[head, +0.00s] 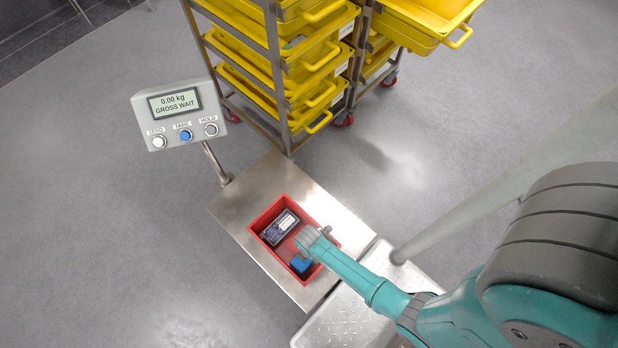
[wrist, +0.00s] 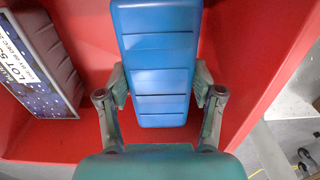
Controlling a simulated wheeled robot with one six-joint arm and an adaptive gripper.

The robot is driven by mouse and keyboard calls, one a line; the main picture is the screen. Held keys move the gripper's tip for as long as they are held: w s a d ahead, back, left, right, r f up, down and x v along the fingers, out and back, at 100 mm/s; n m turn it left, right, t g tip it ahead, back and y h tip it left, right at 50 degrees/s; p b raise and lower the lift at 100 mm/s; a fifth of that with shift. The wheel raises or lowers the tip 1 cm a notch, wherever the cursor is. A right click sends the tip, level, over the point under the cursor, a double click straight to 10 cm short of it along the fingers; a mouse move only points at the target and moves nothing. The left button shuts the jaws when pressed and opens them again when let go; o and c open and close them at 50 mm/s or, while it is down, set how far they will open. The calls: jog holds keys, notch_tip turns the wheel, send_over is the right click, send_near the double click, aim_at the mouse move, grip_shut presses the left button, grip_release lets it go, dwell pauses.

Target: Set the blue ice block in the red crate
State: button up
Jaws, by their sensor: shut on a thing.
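The blue ice block (head: 300,263) is at the near end of the red crate (head: 263,263), within its walls in the head view. In the wrist view the ribbed blue ice block (wrist: 158,60) stretches away from my gripper (wrist: 160,92), with a finger pressed on each side. My gripper (head: 308,250) is shut on it. The red crate's floor and wall (wrist: 258,70) surround the block in the wrist view. I cannot tell whether the block touches the crate floor.
A dark labelled box (head: 279,228) lies in the crate, left of the block in the wrist view (wrist: 40,60). The crate sits on a metal scale platform (head: 240,215). A scale display (head: 178,108) reads 0.00 kg. A rack with yellow trays (head: 270,70) stands behind.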

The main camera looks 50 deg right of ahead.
jog(key=shift+f, duration=1.75)
jog(key=o, duration=1.4)
jog(key=shift+f, duration=0.1)
